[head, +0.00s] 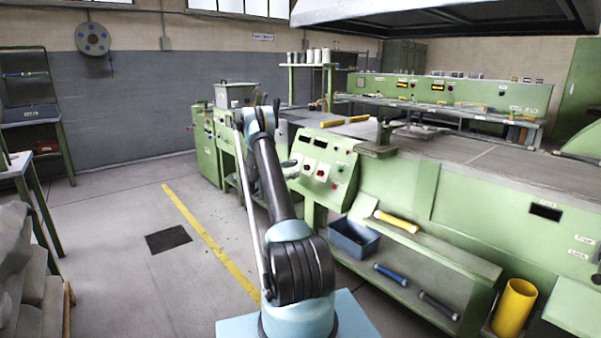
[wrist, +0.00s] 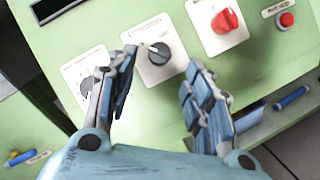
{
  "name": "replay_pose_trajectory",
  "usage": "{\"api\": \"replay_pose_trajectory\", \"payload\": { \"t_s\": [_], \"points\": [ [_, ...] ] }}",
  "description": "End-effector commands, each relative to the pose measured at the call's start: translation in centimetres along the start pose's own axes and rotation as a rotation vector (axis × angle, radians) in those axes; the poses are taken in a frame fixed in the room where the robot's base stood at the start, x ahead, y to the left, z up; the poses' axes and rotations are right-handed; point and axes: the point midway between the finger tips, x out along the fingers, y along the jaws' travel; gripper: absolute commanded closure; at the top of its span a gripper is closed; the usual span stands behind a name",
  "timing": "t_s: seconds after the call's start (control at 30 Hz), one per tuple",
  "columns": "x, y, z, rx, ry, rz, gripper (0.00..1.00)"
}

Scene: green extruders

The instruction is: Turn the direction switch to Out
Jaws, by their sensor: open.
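A sloped green control panel (wrist: 130,22) fills the wrist view; it also shows in the head view (head: 343,170). A black rotary knob (wrist: 160,54) on a white plate sits at the middle, its white mark toward the upper left. A second black knob (wrist: 87,86) is to its left, partly covered by my left finger. A red knob (wrist: 225,21) is to the right. The label lettering is too small to read, so I cannot tell which knob is the direction switch. My gripper (wrist: 161,74) is open, its fingers either side of the middle knob, with no clear contact.
A red push button (wrist: 287,19) is at the upper right of the panel in the wrist view. Below the panel, a blue bin (head: 354,238) and several coloured tubes rest on shelves. A yellow cylinder (head: 514,308) stands at the lower right. The floor to the left is open.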

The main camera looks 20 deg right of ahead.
Motion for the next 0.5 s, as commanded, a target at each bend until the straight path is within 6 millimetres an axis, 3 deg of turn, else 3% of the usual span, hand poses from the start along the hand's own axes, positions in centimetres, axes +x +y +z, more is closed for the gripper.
{"api": "replay_pose_trajectory", "payload": {
  "t_s": [0.2, 0.5],
  "points": [
    [3.5, -0.1, 0.0, 0.0, -0.001, -0.002, 0.53],
    [5.5, 0.0, 0.0, 0.0, 0.0, -0.001, 0.53]
  ]
}}
